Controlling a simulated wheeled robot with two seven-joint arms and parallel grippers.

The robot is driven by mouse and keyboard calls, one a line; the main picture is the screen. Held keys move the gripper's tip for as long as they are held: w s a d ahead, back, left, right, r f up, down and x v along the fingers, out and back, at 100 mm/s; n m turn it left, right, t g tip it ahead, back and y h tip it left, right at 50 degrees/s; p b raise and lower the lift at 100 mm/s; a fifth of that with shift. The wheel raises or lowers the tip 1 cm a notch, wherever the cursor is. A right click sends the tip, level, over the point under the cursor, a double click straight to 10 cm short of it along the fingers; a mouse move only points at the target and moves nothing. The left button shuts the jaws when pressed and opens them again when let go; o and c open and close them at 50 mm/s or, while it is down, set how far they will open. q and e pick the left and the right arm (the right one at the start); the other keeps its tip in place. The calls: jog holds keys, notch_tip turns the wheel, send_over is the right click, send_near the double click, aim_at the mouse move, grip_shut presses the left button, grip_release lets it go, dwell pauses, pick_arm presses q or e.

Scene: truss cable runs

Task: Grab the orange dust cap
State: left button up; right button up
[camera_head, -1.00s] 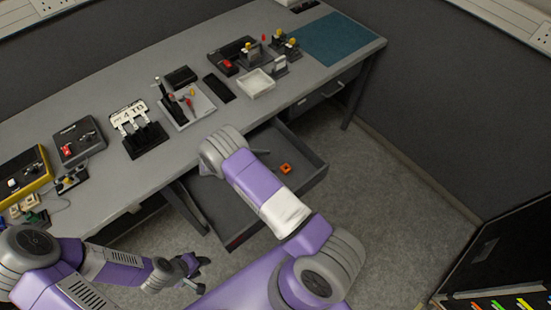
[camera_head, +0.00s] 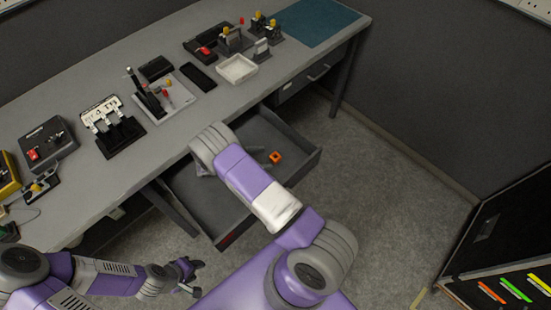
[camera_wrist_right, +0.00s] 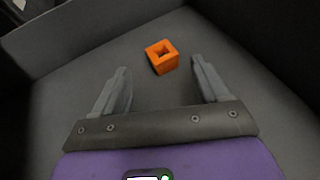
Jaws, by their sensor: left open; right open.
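The orange dust cap (camera_head: 275,157) is a small square block with a square hole, lying on the floor of the open drawer (camera_head: 304,166). In the right wrist view the dust cap (camera_wrist_right: 162,57) lies ahead of my right gripper (camera_wrist_right: 160,78), between the lines of its two fingers and apart from them. My right gripper is open and empty; in the head view my own arm hides it inside the drawer. My left gripper (camera_head: 193,277) is open and empty, away from the bench at the lower left, above the floor.
The drawer walls (camera_wrist_right: 95,38) stand close around my right gripper. The bench top (camera_head: 185,128) above carries several devices, a white tray (camera_head: 237,69) and a teal mat (camera_head: 316,22). A dark panel with coloured strips (camera_head: 518,289) stands at the lower right.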

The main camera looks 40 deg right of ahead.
aim_at(277, 156)
jog(key=x, duration=0.4)
jog(key=shift+s+d+r+b, duration=0.15)
jog(key=shift+s+d+b, duration=0.05)
jog(key=shift+d+b, duration=0.1)
jog(key=c, duration=1.1)
